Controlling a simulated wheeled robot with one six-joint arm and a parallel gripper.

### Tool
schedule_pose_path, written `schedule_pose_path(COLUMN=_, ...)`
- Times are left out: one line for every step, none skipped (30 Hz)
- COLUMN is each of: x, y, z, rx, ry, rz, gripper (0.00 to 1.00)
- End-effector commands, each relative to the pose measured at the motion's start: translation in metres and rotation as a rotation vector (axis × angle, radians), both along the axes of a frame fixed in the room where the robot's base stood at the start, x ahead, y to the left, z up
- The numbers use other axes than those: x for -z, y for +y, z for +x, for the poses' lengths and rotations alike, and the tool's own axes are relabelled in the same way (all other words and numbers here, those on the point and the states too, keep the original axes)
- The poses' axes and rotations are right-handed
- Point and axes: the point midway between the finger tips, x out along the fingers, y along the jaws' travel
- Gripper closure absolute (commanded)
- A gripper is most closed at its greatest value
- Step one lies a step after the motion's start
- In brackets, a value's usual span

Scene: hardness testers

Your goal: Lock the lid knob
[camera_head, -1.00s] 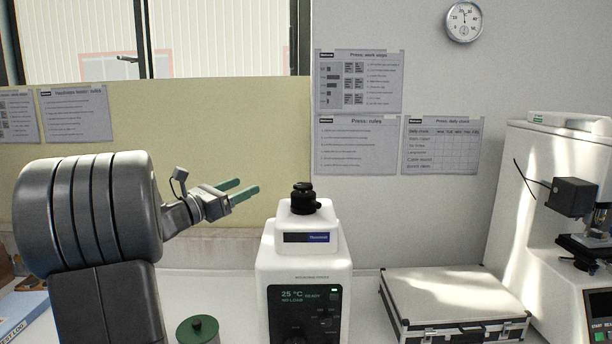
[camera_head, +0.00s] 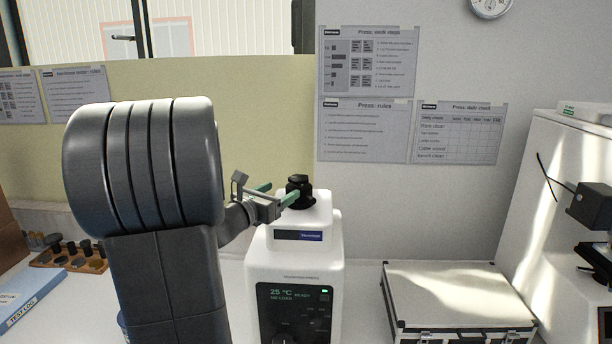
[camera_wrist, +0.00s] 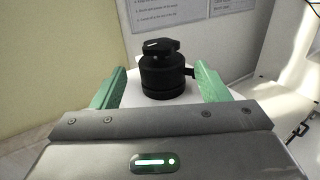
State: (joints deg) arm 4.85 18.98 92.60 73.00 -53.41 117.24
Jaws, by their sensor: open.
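The black lid knob (camera_head: 299,190) sits on top of the white mounting press (camera_head: 296,282). In the wrist view the knob (camera_wrist: 162,70) stands upright, with a bar handle on top that carries a white mark and a small stub on its right side. My gripper (camera_head: 276,192) is open, level with the knob and close to it from the left. In the wrist view its two green fingers (camera_wrist: 157,90) lie to the left and right of the knob's base, with gaps on both sides. The knob appears just ahead of or between the fingertips; the exact depth is unclear.
A silver case (camera_head: 455,297) lies on the bench to the right of the press. A white tester (camera_head: 545,215) stands at the far right. A wooden tray (camera_head: 72,258) with several dark pieces and a blue test log (camera_head: 30,300) lie at the left. Posters hang behind.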

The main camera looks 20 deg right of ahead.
Motion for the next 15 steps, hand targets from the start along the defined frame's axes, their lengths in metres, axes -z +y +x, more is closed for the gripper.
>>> schedule_pose_path(x=-0.003, y=-0.010, z=0.006, rx=0.005, ry=0.002, rz=0.000, gripper=0.31)
schedule_pose_path(x=-0.004, y=-0.015, z=0.009, rx=0.005, ry=0.002, rz=-0.002, gripper=0.31)
schedule_pose_path(x=-0.003, y=-0.022, z=0.014, rx=0.004, ry=0.004, rz=0.000, gripper=0.31)
schedule_pose_path(x=-0.004, y=-0.027, z=0.018, rx=0.004, ry=0.002, rz=0.000, gripper=0.31)
schedule_pose_path(x=-0.004, y=-0.032, z=0.021, rx=0.004, ry=0.002, rz=-0.001, gripper=0.31)
schedule_pose_path(x=-0.003, y=-0.038, z=0.026, rx=0.004, ry=0.003, rz=-0.001, gripper=0.31)
schedule_pose_path(x=-0.004, y=-0.043, z=0.029, rx=0.005, ry=0.001, rz=0.000, gripper=0.31)
schedule_pose_path(x=-0.004, y=-0.048, z=0.032, rx=0.003, ry=0.002, rz=0.000, gripper=0.31)
schedule_pose_path(x=-0.004, y=-0.053, z=0.036, rx=0.003, ry=0.002, rz=-0.002, gripper=0.31)
schedule_pose_path(x=-0.004, y=-0.058, z=0.039, rx=0.004, ry=0.002, rz=-0.001, gripper=0.31)
schedule_pose_path(x=-0.003, y=-0.062, z=0.042, rx=0.004, ry=0.002, rz=0.000, gripper=0.31)
schedule_pose_path(x=-0.003, y=-0.066, z=0.045, rx=0.003, ry=0.001, rz=0.000, gripper=0.31)
schedule_pose_path(x=-0.003, y=-0.069, z=0.048, rx=0.002, ry=0.001, rz=-0.001, gripper=0.31)
schedule_pose_path(x=-0.003, y=-0.072, z=0.050, rx=0.002, ry=0.002, rz=-0.001, gripper=0.31)
schedule_pose_path(x=-0.003, y=-0.076, z=0.052, rx=0.003, ry=0.001, rz=-0.001, gripper=0.31)
